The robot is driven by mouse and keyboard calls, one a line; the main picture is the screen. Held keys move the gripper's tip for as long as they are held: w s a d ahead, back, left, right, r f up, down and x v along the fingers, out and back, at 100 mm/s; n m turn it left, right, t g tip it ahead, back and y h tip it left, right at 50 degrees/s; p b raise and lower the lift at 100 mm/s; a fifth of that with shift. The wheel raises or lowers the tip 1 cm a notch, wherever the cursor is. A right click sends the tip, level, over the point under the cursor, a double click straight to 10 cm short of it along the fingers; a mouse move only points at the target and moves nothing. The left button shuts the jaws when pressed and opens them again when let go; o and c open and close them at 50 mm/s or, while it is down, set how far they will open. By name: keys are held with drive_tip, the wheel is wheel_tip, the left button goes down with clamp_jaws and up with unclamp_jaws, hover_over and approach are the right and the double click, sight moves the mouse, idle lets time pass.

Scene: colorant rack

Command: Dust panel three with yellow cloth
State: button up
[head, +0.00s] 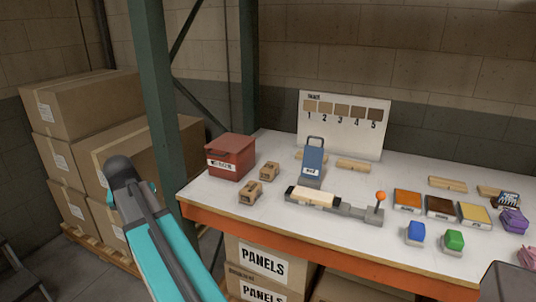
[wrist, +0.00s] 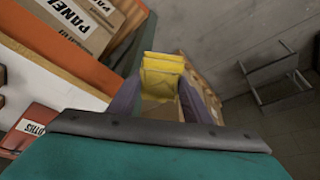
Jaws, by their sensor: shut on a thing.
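My gripper (wrist: 163,92) is shut on a folded yellow cloth (wrist: 163,72) in the wrist view. The cloth is between the two fingers, above the floor beside the bench. In the head view the gripper and cloth do not show. A pale wood panel (head: 312,196) lies in a grey clamp fixture (head: 350,210) with an orange knob on the bench. Other wood panels lie behind (head: 354,166) and at the right (head: 447,184). I cannot read numbers on them. A board (head: 343,145) at the back shows swatches numbered 1 to 5.
A red box (head: 230,157) stands at the bench's left end, beside a green post (head: 158,90). A blue stand (head: 312,165) is behind the fixture. Coloured trays (head: 440,206) and blocks fill the right. Cartons (head: 75,105) are stacked left. A metal step (wrist: 275,80) stands on the floor.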

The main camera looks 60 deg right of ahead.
drive_tip(key=s+d+r+m+g+h+p, duration=0.1)
drive_tip(key=s+d+r+m+p, duration=0.15)
drive_tip(key=d, duration=0.45)
drive_tip(key=s+d+r+m+g+p, duration=0.1)
drive_tip(key=s+d+m+p, duration=0.2)
drive_tip(key=d, duration=0.5)
drive_tip(key=s+d+r+m+g+p, duration=0.1)
drive_tip(key=s+d+r+m+p, duration=0.1)
drive_tip(key=s+d, duration=0.6)
drive_tip(key=s+d+r+m+g+p, duration=0.1)
drive_tip(key=s+d+m+p, duration=0.3)
drive_tip(key=s+d, duration=0.4)
drive_tip(key=s+d+r+m+g+p, duration=0.2)
drive_tip(key=s+d+r+m+p, duration=0.2)
drive_tip(key=s+d, duration=0.4)
drive_tip(key=s+m, duration=0.1)
drive_tip(key=s, duration=0.3)
drive_tip(key=shift+d+m, duration=0.15)
drive_tip(key=shift+m, duration=0.2)
